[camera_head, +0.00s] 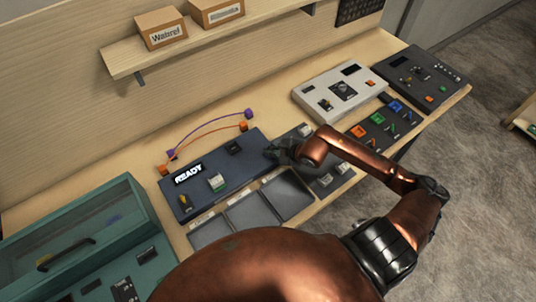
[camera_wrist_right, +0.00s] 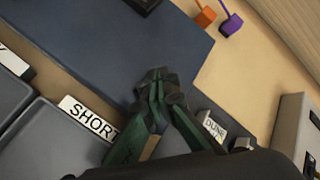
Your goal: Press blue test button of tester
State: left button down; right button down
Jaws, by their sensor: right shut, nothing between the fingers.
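The tester (camera_head: 225,185) is a dark blue panel on the bench with a lit READY display (camera_head: 188,173), a black slot and a few small parts. It also fills the upper left of the right wrist view (camera_wrist_right: 95,45). My right gripper (camera_head: 270,152) is at the tester's right end. In the right wrist view the gripper (camera_wrist_right: 157,76) is shut and empty, its fingertips over the panel near its lower right edge. I cannot tell whether they touch it. I cannot make out a blue button on the tester; the fingers cover part of that end. My left gripper is not in view.
Grey trays (camera_head: 250,212) lie in front of the tester. Orange and purple leads (camera_head: 205,125) lie behind it. A teal case (camera_head: 85,235) stands left. A panel with coloured switches (camera_head: 372,131), a white device (camera_head: 330,85) and a dark device (camera_head: 440,68) stand right.

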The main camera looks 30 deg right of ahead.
jog(key=shift+f+b, duration=0.45)
jog(key=shift+f, duration=0.05)
dwell(0.3)
jog(key=shift+r, duration=0.1)
jog(key=shift+r+p, duration=0.4)
jog(key=shift+r, duration=0.4)
jog(key=shift+r, duration=0.15)
jog(key=shift+r+p, duration=1.25)
jog(key=shift+r, duration=1.15)
jog(key=shift+s+f, duration=0.1)
